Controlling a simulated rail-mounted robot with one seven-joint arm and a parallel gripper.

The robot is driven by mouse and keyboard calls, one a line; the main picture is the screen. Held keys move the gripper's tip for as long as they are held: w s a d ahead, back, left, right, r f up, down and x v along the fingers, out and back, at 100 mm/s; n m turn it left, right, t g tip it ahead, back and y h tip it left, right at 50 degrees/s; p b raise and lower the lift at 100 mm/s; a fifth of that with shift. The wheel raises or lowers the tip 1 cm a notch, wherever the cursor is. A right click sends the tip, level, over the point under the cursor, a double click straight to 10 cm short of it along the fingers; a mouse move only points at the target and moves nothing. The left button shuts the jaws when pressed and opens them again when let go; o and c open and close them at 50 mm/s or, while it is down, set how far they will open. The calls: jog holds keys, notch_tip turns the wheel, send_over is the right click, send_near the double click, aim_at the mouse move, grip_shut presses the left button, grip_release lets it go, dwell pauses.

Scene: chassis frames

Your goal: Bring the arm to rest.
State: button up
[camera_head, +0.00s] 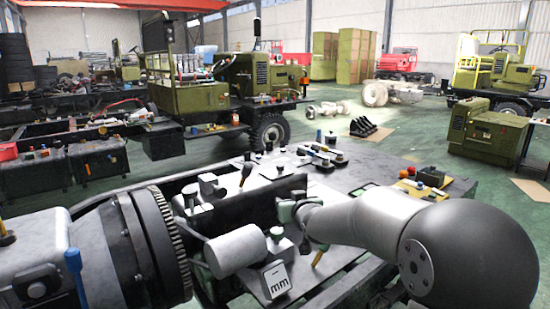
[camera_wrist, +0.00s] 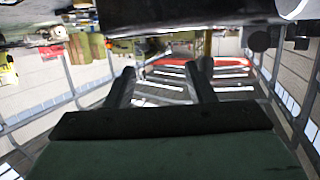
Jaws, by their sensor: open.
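My arm (camera_head: 375,220) reaches in from the right of the head view, over the dark chassis frame. Its light grey link and large dark rounded joint (camera_head: 470,255) fill the lower right. The arm's far end is near the middle of the chassis, and the fingers cannot be made out there. In the wrist view my gripper (camera_wrist: 163,78) shows two dark fingers spread well apart, with nothing between them. The wrist picture seems upside down, with roof beams and windows behind the fingers.
The chassis bench (camera_head: 365,170) carries many small parts. A white block marked "mm" (camera_head: 277,280) and a grey cylinder (camera_head: 235,250) are close to the arm's end. A large toothed gear housing (camera_head: 130,250) stands at lower left. Green floor (camera_head: 440,140) lies open behind.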

jog(key=s+d+m+g+h+p, duration=0.1)
jog(key=s+d+g+p, duration=0.2)
jog(key=s, duration=1.1)
jog(key=s+d+g+h+p, duration=0.1)
jog(key=s+d+g+p, duration=0.2)
jog(key=s, duration=1.1)
jog(key=s+d+m+g+h+p, duration=0.1)
jog(key=s+d+g+p, duration=0.2)
jog(key=s, duration=1.2)
jog(key=g+p, duration=0.2)
jog(key=g, duration=0.3)
jog(key=shift+d+m+h+p, duration=0.3)
jog(key=shift+w+f, duration=0.1)
